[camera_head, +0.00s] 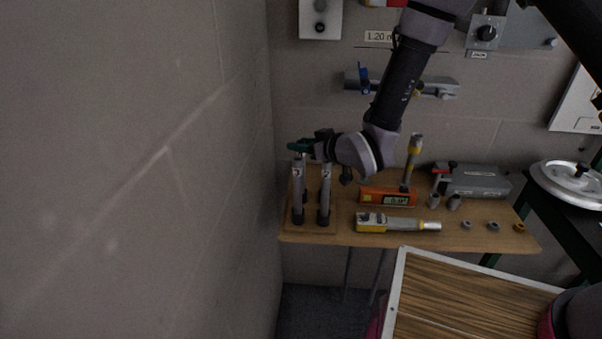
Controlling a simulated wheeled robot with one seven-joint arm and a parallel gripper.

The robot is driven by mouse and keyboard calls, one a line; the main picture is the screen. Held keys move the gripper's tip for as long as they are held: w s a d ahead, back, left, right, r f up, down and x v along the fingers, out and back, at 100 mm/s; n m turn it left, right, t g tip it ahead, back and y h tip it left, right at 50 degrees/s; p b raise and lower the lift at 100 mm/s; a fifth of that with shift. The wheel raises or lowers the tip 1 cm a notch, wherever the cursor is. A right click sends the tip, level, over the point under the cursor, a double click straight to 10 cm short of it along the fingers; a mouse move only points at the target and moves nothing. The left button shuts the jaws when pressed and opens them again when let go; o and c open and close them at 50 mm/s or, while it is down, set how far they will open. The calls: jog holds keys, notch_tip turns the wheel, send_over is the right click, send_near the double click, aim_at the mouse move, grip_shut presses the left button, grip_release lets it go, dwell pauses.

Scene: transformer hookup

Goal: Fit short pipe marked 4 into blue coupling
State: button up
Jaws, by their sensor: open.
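Two short grey pipes stand upright in a wooden rack at the left end of the wooden table. The left pipe (298,195) carries a mark that looks like a 3, and the right pipe (324,195) one that looks like a 2. I cannot make out a 4 on any pipe. My gripper (300,147), with dark green fingers, is open at the top of the left pipe; whether it touches the pipe is unclear. A small blue part (363,78), possibly the blue coupling, sits on a grey wall fixture (436,88), above and right of my gripper.
The table (470,240) also holds an orange level (388,197), a yellow-and-grey tool (398,224), a grey vise-like device (474,181) and several small fittings. A wall stands close on the left. A wood-topped surface (460,300) is in front.

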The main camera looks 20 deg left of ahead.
jog(key=shift+a, duration=0.15)
grip_shut()
dwell(1.4)
